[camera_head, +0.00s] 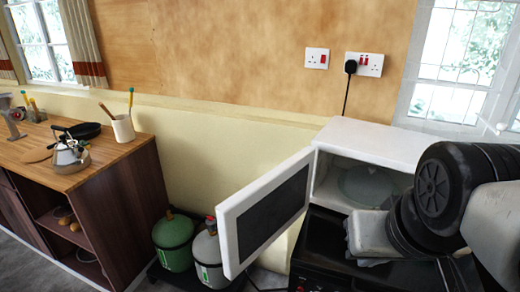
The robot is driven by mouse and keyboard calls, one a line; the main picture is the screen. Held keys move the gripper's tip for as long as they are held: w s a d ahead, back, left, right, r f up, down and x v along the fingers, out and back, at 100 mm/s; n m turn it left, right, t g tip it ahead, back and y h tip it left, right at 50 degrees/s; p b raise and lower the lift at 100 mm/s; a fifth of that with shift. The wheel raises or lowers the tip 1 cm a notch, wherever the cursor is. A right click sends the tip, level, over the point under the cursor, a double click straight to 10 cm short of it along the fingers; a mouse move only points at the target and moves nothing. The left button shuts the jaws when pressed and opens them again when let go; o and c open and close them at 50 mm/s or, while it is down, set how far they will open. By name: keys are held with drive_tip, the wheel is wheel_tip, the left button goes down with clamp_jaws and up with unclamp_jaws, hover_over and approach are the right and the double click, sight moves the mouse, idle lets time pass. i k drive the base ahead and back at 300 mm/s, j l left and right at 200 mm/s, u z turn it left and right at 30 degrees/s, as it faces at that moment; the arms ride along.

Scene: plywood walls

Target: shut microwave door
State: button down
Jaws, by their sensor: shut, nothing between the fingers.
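The white microwave (385,140) stands on a black surface at the right. Its door (266,212) is swung wide open to the left, with its dark window panel facing the opening. A round glass plate (367,185) shows inside the cavity. My gripper (368,262) is low in front of the microwave's opening, to the right of the door and apart from it. It is shut and empty. My arm covers the right part of the microwave front.
A green gas bottle (174,240) and a grey one (207,258) stand on the floor left of the door. A wooden counter (100,160) with a kettle (68,152), a pan and a utensil cup (123,128) is at the left. The black cooker (330,245) lies below the microwave.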

sight(252, 219)
drive_tip(key=j, duration=1.1)
drive_tip(key=i+j, duration=0.15)
drive_tip(key=j, duration=0.15)
drive_tip(key=i+j, duration=0.15)
drive_tip(key=j, duration=0.15)
drive_tip(key=i+j, duration=0.15)
drive_tip(key=j, duration=0.1)
